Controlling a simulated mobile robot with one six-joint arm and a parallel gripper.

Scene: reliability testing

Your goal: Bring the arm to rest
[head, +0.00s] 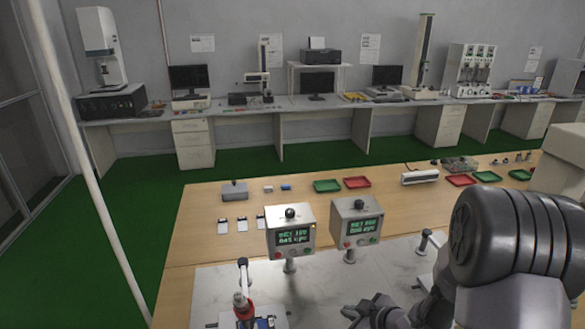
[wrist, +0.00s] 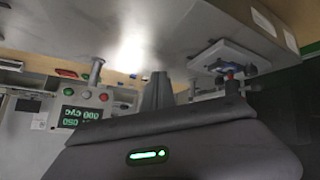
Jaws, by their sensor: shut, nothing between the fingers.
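My arm (head: 510,240) fills the lower right of the head view, with its large grey joint raised over the table's near side. My gripper (head: 352,312) shows at the bottom edge of the head view, low over the pale metal plate and partly cut off. In the wrist view my gripper's fingers (wrist: 158,90) are together with nothing between them. Its dark body with a green light fills the lower part of that view. No object is held.
Two control boxes with green displays, left (head: 291,231) and right (head: 356,222), stand near my gripper. A fixture with a red part (head: 243,305) stands at lower left. Red and green trays (head: 327,186) lie farther back on the wooden table (head: 215,240).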

